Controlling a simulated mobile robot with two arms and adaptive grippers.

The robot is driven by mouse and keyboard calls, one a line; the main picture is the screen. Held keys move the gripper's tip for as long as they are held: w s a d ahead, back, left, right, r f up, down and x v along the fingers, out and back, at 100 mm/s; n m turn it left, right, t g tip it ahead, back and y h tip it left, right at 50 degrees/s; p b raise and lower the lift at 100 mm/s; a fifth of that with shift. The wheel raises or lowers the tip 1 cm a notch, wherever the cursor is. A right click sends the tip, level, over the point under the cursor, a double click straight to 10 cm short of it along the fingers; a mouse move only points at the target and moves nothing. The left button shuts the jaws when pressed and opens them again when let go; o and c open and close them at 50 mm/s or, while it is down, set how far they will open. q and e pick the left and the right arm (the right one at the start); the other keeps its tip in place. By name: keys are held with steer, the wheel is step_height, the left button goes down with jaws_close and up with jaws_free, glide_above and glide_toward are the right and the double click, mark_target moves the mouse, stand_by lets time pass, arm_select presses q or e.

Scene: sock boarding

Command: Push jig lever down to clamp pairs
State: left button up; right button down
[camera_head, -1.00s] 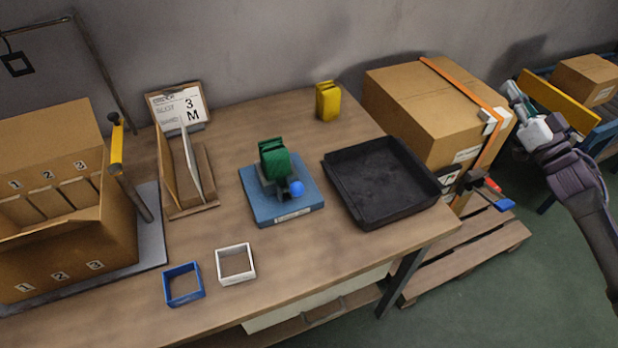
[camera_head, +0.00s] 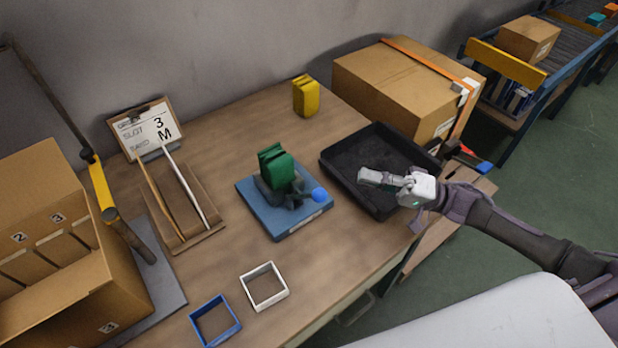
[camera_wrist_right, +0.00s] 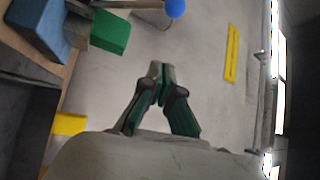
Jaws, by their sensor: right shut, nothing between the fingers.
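The jig (camera_head: 285,207) is a blue base on the workbench with a dark grey holder. Green folded socks (camera_head: 276,166) stand upright in the holder. The lever's blue ball knob (camera_head: 319,195) sticks out at the holder's right side. In the right wrist view the green socks (camera_wrist_right: 110,33) and the blue knob (camera_wrist_right: 175,8) show at the upper left. My right gripper (camera_head: 364,178) is over the black tray, right of the jig and apart from the knob. Its fingers (camera_wrist_right: 160,68) are shut and empty. My left gripper is not in view.
The black tray (camera_head: 332,173) lies right of the jig. A yellow bundle (camera_head: 306,96) and a strapped carton (camera_head: 385,85) stand behind. Left are a wooden rack (camera_head: 205,238), a clipboard (camera_head: 146,130) and a numbered carton (camera_head: 120,290). White (camera_head: 283,297) and blue (camera_head: 238,325) frames lie in front.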

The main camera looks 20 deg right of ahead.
steer(key=r+p, duration=0.2)
steer(key=p, duration=0.2)
glide_above(304, 196)
steer(key=s+d, duration=0.1)
steer(key=d, duration=0.3)
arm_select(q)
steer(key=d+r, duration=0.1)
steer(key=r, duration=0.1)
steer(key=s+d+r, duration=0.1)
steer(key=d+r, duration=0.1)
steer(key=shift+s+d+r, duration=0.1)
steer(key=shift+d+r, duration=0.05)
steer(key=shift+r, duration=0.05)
arm_select(e)
steer(key=shift+s+d+f, duration=0.15)
steer(key=shift+s+f, duration=0.15)
steer(key=shift+s, duration=0.15)
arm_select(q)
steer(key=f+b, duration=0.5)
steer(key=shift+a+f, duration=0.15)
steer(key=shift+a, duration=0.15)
arm_select(e)
steer(key=s+f+n+y, duration=0.1)
steer(key=f, duration=0.1)
steer(key=s+d+f+n+y, duration=0.1)
steer(key=s+f+n, duration=0.1)
steer(key=shift+s+d, duration=0.1)
steer(key=shift+s, duration=0.05)
